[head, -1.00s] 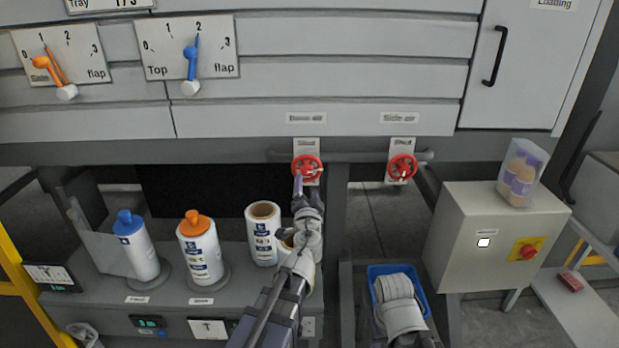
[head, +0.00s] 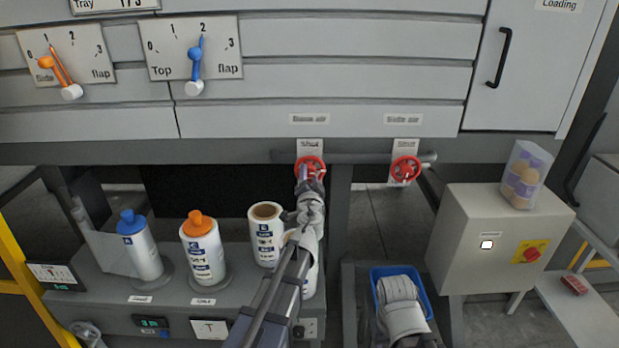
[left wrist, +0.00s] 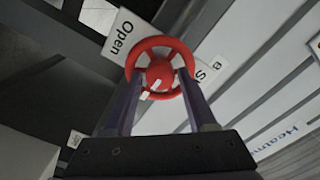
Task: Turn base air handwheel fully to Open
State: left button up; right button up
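The base air handwheel (head: 310,161) is a red spoked wheel under the "Base air" label (head: 309,119), in front of a white plate reading "Shut" at the top. In the left wrist view the red wheel (left wrist: 161,43) is straight ahead, with "Open" to its upper left and a partly hidden "Sh…" to its right. My left gripper (head: 303,176) is at the wheel. Its two dark fingers (left wrist: 160,88) are apart, tips overlapping the left and right sides of the rim, hub between them. Whether they press on the rim is unclear.
A similar red side air handwheel (head: 405,169) is to the right on the same pipe. A grey control box (head: 497,240) is right.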

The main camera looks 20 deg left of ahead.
pick_arm(q)
grip_shut()
jog(key=shift+m, duration=0.4)
jog(key=m, duration=0.8)
jog(key=shift+m, duration=0.3)
jog(key=m, duration=0.4)
jog(key=shift+r, duration=0.1)
jog(key=shift+m, duration=2.2)
